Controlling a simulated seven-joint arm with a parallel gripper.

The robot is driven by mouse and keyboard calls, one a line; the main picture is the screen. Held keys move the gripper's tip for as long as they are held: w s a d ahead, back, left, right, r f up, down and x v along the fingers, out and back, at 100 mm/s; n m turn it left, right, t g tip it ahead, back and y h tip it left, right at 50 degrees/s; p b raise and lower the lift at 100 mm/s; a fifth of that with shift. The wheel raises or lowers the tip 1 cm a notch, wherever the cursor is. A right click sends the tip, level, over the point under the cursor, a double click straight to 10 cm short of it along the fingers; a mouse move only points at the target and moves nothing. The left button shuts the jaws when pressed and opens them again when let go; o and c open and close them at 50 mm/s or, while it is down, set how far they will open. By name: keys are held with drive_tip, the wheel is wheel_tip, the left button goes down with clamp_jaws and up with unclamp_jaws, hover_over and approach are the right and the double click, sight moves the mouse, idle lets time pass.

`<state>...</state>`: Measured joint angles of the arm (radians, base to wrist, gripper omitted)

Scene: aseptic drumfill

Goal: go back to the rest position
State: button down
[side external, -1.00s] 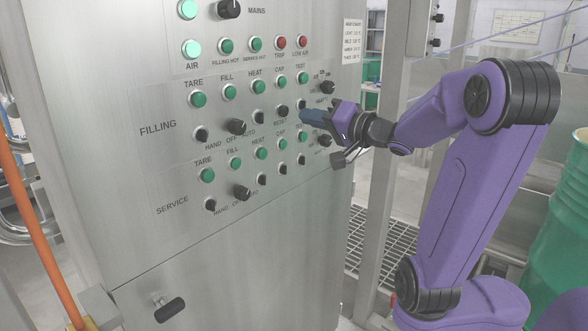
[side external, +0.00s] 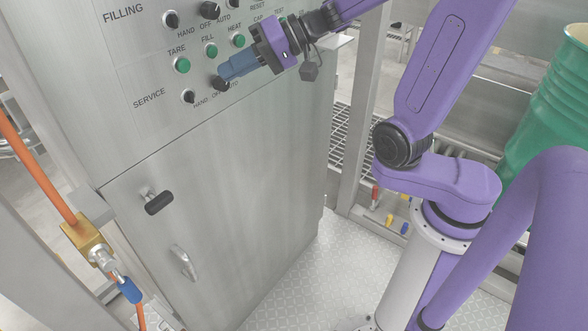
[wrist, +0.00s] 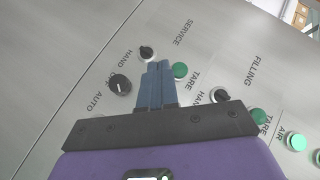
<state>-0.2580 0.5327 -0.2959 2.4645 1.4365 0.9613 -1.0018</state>
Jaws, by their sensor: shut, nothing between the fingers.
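My gripper (side external: 222,73) is purple with blue fingers that are shut and empty. It is in front of the SERVICE row of the steel control panel (side external: 235,150). In the side view its tips are close to the black SERVICE HAND-OFF-AUTO selector (side external: 219,86); I cannot tell whether they touch. In the wrist view the shut fingers (wrist: 158,66) lie between that selector (wrist: 120,85) and the green TARE lamp (wrist: 180,71), with a small black knob (wrist: 147,54) just past the tips. My wrist hides the right part of the row.
A black latch handle (side external: 159,203) and a metal handle (side external: 184,262) stick out of the cabinet's lower part. An orange hose (side external: 40,170) runs at left. A green drum (side external: 548,100) stands at right. The tread-plate floor (side external: 290,285) beside the cabinet is clear.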

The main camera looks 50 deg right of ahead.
drive_tip(key=s+a+f+n+g+h, duration=0.25)
drive_tip(key=s+f+n+g, duration=0.4)
drive_tip(key=s+g, duration=0.4)
drive_tip(key=s+d+f+n+t+h, duration=0.1)
drive_tip(key=s+d+f+n+h, duration=0.2)
drive_tip(key=s, duration=0.4)
drive_tip(key=s+d+f+n+h, duration=0.2)
drive_tip(key=s+d+n, duration=0.3)
drive_tip(key=s, duration=0.3)
drive_tip(key=shift+s+d+f+t+h, duration=0.2)
drive_tip(key=shift+d+f+t+h, duration=0.3)
drive_tip(key=shift+h, duration=0.35)
drive_tip(key=shift+r, duration=0.1)
idle(1.1)
